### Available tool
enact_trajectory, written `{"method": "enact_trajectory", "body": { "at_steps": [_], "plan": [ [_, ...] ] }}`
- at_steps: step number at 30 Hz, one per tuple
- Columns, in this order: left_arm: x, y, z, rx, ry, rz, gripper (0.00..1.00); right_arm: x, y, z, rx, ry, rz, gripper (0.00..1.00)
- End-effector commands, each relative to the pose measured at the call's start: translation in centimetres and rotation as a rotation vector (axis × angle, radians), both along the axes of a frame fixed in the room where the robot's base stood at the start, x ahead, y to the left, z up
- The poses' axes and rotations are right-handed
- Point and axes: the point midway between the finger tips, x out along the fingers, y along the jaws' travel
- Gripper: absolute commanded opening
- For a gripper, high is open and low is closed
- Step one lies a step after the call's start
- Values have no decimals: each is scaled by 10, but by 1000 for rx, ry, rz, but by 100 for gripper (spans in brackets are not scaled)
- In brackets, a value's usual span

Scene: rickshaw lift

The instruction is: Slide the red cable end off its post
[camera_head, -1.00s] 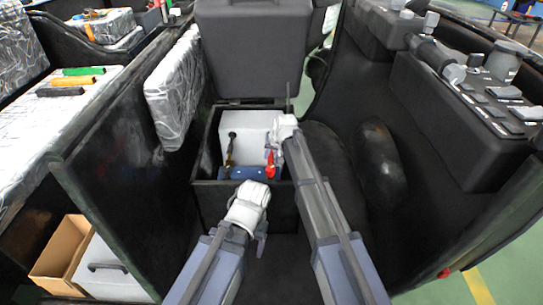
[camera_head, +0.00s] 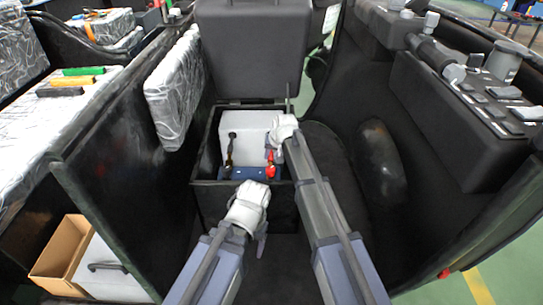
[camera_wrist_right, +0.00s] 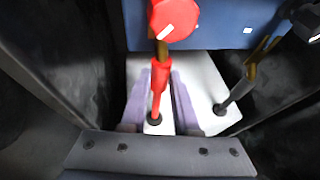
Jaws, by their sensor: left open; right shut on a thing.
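The red cable end has a red sleeve (camera_wrist_right: 158,85) and a brass-coloured lug (camera_wrist_right: 162,51). My right gripper (camera_wrist_right: 167,82) is shut on the sleeve, one pale finger on each side. The lug reaches to a round red cap (camera_wrist_right: 172,18) beside the blue panel (camera_wrist_right: 205,22); whether it still sits around the post under the cap is hidden. In the head view the red cap (camera_head: 270,172) shows at the blue panel (camera_head: 240,174), below my right gripper (camera_head: 275,145). My left gripper (camera_head: 254,190) is open and empty, just in front of the box; its fingers are hard to make out.
A dark second cable (camera_head: 230,150) with a brass lug stands to the left. A raised black lid or seat (camera_head: 252,50) is behind, and dark walls stand close on both sides.

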Motion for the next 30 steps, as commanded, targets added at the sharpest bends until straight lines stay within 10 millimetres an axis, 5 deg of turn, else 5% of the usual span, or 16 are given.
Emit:
{"method": "enact_trajectory", "body": {
  "at_steps": [8,18,26,27,30],
  "plan": [
    [0,0,0,0,0,0,72,3,0,0,0,0,0,0],
    [0,0,0,0,0,0,72,56,1,0,0,0,0,0],
    [0,0,0,0,0,0,72,57,0,0,0,-5,-1,0],
    [0,0,0,0,0,0,72,57,0,1,0,-6,-1,33],
    [0,0,0,0,0,0,72,56,0,0,0,-4,-1,44]
  ]
}}
